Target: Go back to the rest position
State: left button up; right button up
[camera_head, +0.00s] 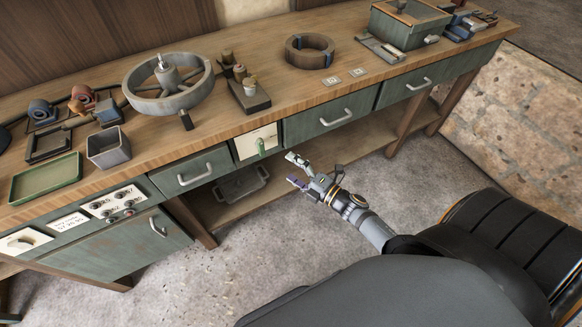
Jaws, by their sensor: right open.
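My right gripper (297,171) is open and empty. It hangs in front of the workbench (330,87), below the drawer row and close to a pale panel with a green handle (261,146). A clear gap shows between its two fingers, one of them purple. My right arm reaches to it from the lower right. My left gripper is out of view. A large grey wheel (186,101) lies on the bench top, and a brown ring (309,51) lies further right.
A green tray (46,179), a grey square bin (107,148) and small motor-like parts (83,97) crowd the bench's left end. A block with pegs (248,95) stands mid-bench. A green box (408,23) is at the far right. The floor in front (200,270) is clear.

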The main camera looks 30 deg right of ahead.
jog(key=s+d+f+m+g+h+p, duration=0.4)
jog(key=s+f+m, duration=0.35)
jog(key=f, duration=0.45)
jog(key=s+d+f+m+g+h+p, duration=0.3)
jog(key=s+d+f+m, duration=0.4)
jog(key=f, duration=0.6)
jog(key=s+a+f+m+g, duration=0.1)
jog(key=s+f+m+g, duration=0.1)
jog(key=s, duration=0.5)
jog(key=s+a+f+m+g+p, duration=0.1)
jog(key=s+a+f+m+g, duration=0.1)
jog(key=s, duration=0.6)
jog(key=s+a+f+m+g+h, duration=0.1)
jog(key=s+f+m+g, duration=0.3)
jog(key=s, duration=0.4)
jog(key=shift+a+f+p, duration=0.3)
jog(key=shift+a+f, duration=0.25)
